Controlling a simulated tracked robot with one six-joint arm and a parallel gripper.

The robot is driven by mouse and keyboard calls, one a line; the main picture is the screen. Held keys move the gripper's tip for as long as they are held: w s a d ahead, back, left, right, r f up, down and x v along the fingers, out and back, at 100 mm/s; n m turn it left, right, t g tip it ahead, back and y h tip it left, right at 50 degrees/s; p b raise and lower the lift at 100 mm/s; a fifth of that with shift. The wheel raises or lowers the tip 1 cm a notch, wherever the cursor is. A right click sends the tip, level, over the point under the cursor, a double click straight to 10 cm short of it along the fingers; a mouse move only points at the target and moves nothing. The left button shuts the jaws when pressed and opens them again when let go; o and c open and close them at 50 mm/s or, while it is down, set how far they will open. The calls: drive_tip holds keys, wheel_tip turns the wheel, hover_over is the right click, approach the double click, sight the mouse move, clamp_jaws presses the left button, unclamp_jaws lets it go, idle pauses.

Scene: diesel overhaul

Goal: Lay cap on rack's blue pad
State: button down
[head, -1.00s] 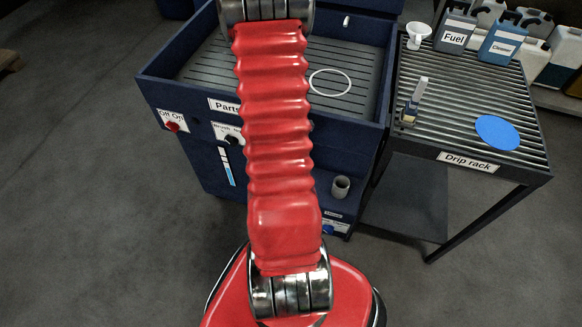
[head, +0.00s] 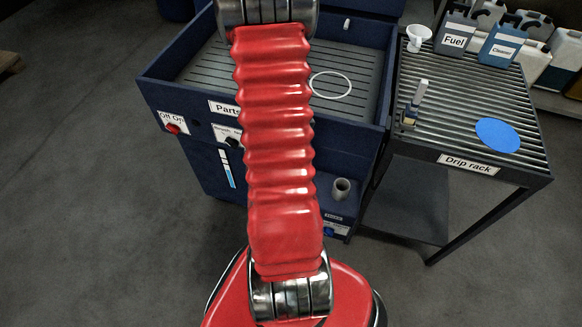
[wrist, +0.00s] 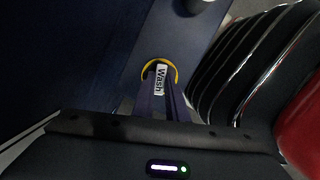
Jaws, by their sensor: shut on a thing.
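My gripper (wrist: 163,105) shows in the wrist view as two dark fingers in the middle. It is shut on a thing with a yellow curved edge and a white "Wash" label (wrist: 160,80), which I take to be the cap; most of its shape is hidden. In the head view my arm reaches out past the top edge, so neither gripper nor cap shows there. The blue pad (head: 497,135) is a flat round disc on the right front part of the slatted drip rack (head: 465,162). Nothing lies on the pad.
A small upright pale-topped item (head: 415,103) stands at the rack's left side. A white funnel (head: 418,36), a fuel can (head: 455,32) and a cleaner can (head: 502,44) stand at the back. The parts washer (head: 165,92) with a white ring (head: 331,84) inside is left of the rack.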

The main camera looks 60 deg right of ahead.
drive_tip(key=shift+s+v, duration=0.1)
drive_tip(key=shift+v, duration=0.55)
drive_tip(key=shift+s+v, duration=0.15)
drive_tip(key=shift+v, duration=0.45)
drive_tip(key=shift+d+r, duration=0.1)
drive_tip(key=shift+r, duration=0.05)
